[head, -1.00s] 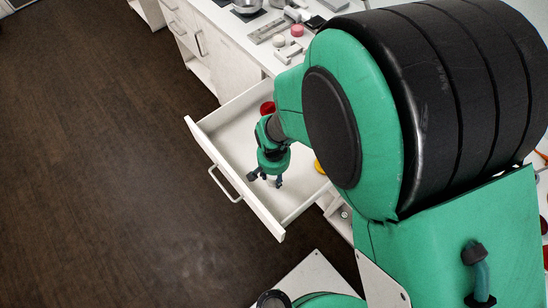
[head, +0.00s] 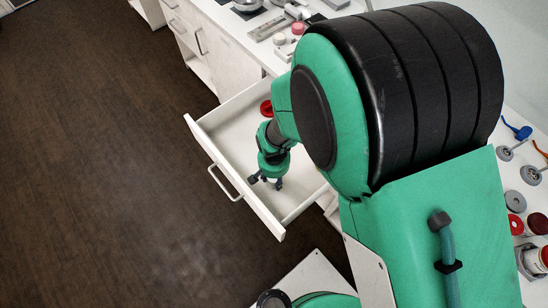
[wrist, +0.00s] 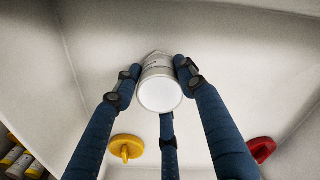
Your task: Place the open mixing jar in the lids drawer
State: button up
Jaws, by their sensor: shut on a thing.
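The lids drawer (head: 237,132) is pulled open below the counter, with white walls and a bar handle. My gripper (head: 265,182) reaches down inside it, near the front. In the wrist view its three blue fingers (wrist: 160,84) are closed around the mixing jar, a small pale grey can (wrist: 158,64) with a plain white round face towards the camera. Whether the jar rests on the drawer floor I cannot tell. The jar does not show clearly in the head view. A red lid (wrist: 261,149) and a yellow lid (wrist: 126,147) lie in the drawer, apart from the jar.
The red lid also shows in the head view (head: 266,108). Containers with yellow labels (wrist: 22,160) stand at the wrist view's lower left. The counter holds a metal bowl (head: 247,5), pink-red pieces (head: 298,28) and more jars at right. Dark floor (head: 100,170) is clear.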

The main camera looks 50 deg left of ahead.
jog(key=shift+f, duration=0.15)
jog(key=o, duration=0.9)
jog(key=shift+c, duration=0.2)
notch_tip(320, 180, up, 12)
jog(key=p, duration=0.3)
dwell(0.3)
jog(key=shift+w+r, duration=0.1)
jog(key=shift+r, duration=0.15)
